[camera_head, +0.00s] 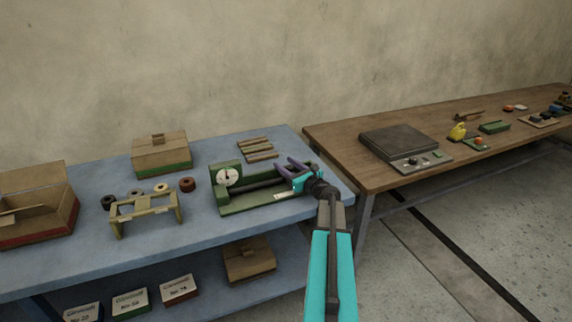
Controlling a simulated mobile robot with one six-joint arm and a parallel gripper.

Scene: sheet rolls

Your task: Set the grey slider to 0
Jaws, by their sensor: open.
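A green device (232,207) with a round white dial (228,176) stands on the blue table. A dark bar runs along it from the dial toward its right end. A small pale strip (282,196) shows on its front right. I cannot make out a grey slider for certain; it is too small or hidden behind my gripper. My gripper (285,167) is open, its dark purple fingers pointing left over the device's right end. I cannot tell whether the fingers touch the device. My teal arm comes up from the bottom of the picture and hides part of the right end.
The blue table (212,258) also carries a yellowish stand (147,212), several small rolls, an open box (38,208), a closed box (160,153) and wooden strips (257,149). A brown table (337,142) to the right holds a dark-topped plate device (400,141).

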